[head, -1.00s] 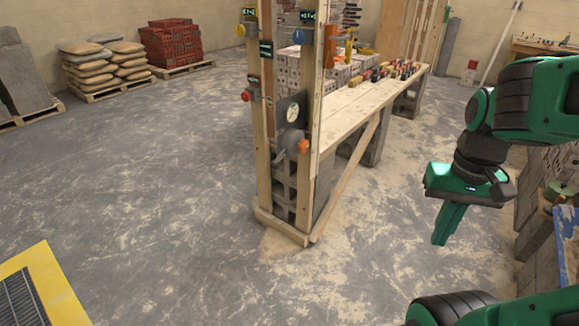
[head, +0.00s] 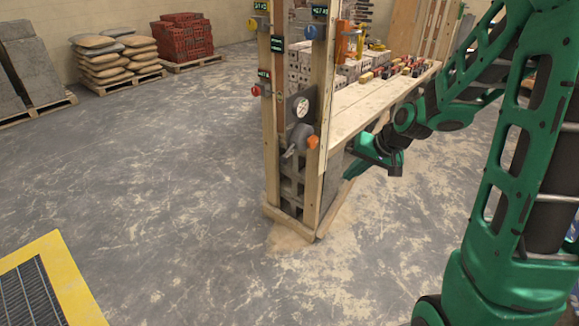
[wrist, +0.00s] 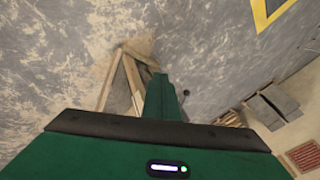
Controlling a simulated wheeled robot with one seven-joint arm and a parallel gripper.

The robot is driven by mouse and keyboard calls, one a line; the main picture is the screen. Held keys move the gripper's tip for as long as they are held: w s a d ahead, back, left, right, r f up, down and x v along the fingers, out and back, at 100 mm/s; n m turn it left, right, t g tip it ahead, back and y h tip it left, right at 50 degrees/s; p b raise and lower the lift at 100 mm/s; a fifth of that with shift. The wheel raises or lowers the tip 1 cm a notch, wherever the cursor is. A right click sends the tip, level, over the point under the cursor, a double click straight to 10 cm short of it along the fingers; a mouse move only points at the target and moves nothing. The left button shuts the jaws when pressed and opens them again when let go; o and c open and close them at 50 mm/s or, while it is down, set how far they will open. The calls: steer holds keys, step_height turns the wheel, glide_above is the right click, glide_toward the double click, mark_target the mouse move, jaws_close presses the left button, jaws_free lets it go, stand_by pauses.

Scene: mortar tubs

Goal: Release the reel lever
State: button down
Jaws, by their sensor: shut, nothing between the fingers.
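The reel (head: 297,139) is a grey rounded part low on the front of a wooden post frame, under a round white-faced gauge (head: 301,107). A grey lever (head: 289,152) slants down to its left, and an orange knob (head: 313,142) sits at its right; which one is the reel lever I cannot tell for sure. My gripper (head: 350,171) is to the right of the frame, a little lower than the knob, apart from it in the picture. In the wrist view my gripper's fingers (wrist: 160,94) are together and empty. The reel is not clear there.
The wooden frame (head: 271,150) and its long plank bench (head: 365,103) stand close to my gripper. Red (head: 256,91) and blue (head: 310,32) knobs sit higher on the posts. Open floor lies left and in front, with a yellow-edged grate (head: 62,270) at lower left.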

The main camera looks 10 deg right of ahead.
steer(key=w+a+f+m+t+y, duration=0.2)
steer(key=w+a+f+m+t, duration=0.15)
steer(key=w, duration=0.55)
steer(key=w+a+f+m+t+y, duration=0.2)
steer(key=w+a+f, duration=0.25)
steer(key=w, duration=0.35)
steer(key=w+d+f+m+t+h, duration=0.3)
steer(key=w+f+m+t, duration=0.1)
steer(key=f+m, duration=0.4)
steer(key=shift+w+d+m+t+h, duration=0.3)
steer(key=shift+w+d+m+t, duration=0.1)
steer(key=shift+w+m, duration=0.25)
steer(key=shift+w+a, duration=0.1)
